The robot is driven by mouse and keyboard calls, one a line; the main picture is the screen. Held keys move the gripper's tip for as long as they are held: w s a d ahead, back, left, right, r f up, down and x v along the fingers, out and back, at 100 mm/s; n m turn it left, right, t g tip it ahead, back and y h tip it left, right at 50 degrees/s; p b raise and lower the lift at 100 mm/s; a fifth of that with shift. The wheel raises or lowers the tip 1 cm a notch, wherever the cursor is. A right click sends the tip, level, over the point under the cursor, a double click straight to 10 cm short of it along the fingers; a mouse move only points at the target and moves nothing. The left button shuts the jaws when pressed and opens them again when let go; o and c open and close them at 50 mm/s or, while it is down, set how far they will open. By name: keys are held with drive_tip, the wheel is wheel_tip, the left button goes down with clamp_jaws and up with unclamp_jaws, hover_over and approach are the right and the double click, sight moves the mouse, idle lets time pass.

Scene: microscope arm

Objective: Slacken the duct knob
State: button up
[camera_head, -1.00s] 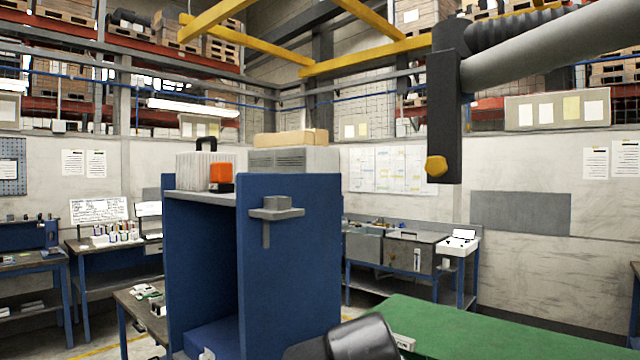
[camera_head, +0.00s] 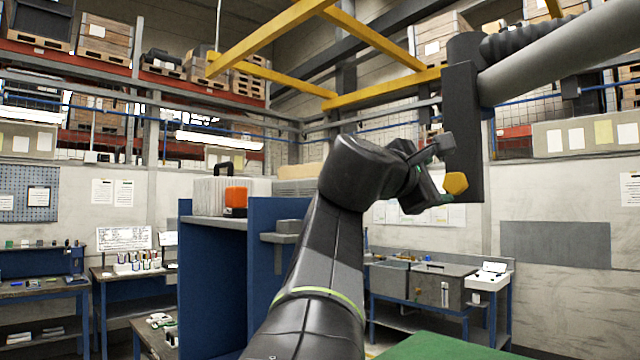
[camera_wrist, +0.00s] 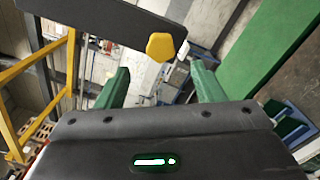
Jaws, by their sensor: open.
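The duct knob (camera_head: 456,183) is a yellow, faceted knob on the lower end of a dark upright bracket (camera_head: 462,130), which hangs from a grey duct arm. In the wrist view the knob (camera_wrist: 160,46) shows beyond my fingertips, between them and slightly above their middle, with the dark bracket (camera_wrist: 100,25) behind it. My gripper (camera_head: 443,170) is raised just left of the knob in the head view. In the wrist view my gripper (camera_wrist: 160,78) has its two green fingers spread apart with nothing between them. It appears close to the knob but not closed around it.
A grey duct pipe (camera_head: 560,55) with a ribbed hose comes in from the upper right. A blue cabinet (camera_head: 215,290) with an orange box (camera_head: 235,198) on its top stands left of my arm. A green table top (camera_head: 440,347) lies below. Yellow beams (camera_head: 375,88) cross overhead.

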sight(454, 182)
drive_tip(key=p+x, duration=0.2)
drive_tip(key=x, duration=0.9)
drive_tip(key=shift+p, duration=0.35)
drive_tip(key=shift+a, duration=0.1)
drive_tip(key=c, duration=1)
drive_tip(key=shift+r+n+p, duration=0.15)
drive_tip(key=shift+n+p, duration=0.85)
drive_tip(key=shift+f+n, duration=0.2)
drive_tip(key=shift+n, duration=0.4)
drive_tip(key=o, duration=1)
